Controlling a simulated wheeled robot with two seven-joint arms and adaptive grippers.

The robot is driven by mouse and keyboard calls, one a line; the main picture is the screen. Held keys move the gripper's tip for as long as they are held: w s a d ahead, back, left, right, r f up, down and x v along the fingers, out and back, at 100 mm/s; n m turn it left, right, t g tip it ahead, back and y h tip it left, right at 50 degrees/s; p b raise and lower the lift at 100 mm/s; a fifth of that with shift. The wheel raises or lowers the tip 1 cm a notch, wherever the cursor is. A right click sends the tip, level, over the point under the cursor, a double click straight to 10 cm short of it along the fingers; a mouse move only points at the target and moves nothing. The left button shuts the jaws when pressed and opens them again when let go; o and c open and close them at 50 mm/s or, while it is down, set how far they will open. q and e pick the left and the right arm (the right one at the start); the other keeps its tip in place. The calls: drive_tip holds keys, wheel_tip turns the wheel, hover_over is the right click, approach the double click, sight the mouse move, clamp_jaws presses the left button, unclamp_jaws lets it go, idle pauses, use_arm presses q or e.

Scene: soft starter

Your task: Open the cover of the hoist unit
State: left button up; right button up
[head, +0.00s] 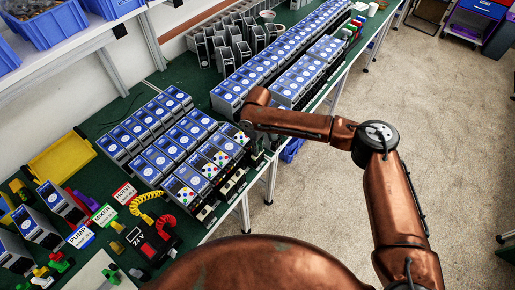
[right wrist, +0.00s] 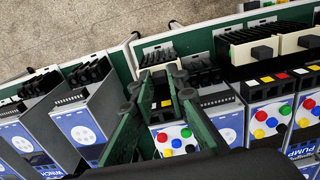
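My right gripper (head: 258,143) is at the right end of the front row of grey units in the head view. In the right wrist view its two dark fingers (right wrist: 156,88) stand apart, with a gap between them. Between and below them is a unit with a white face and coloured dots (right wrist: 174,139). I cannot tell whether the fingers touch it. Neighbouring units have blue faces, one reading WINCH (right wrist: 45,160) and one reading PUMP (right wrist: 303,152). My left gripper is not in view.
Close rows of blue-faced units (head: 281,62) fill the green bench behind. A yellow tray (head: 62,160), label signs (head: 104,215) and coiled yellow and red cables (head: 145,206) lie at left. Blue bins (head: 50,25) sit on a shelf above. The floor at right is open.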

clamp_jaws()
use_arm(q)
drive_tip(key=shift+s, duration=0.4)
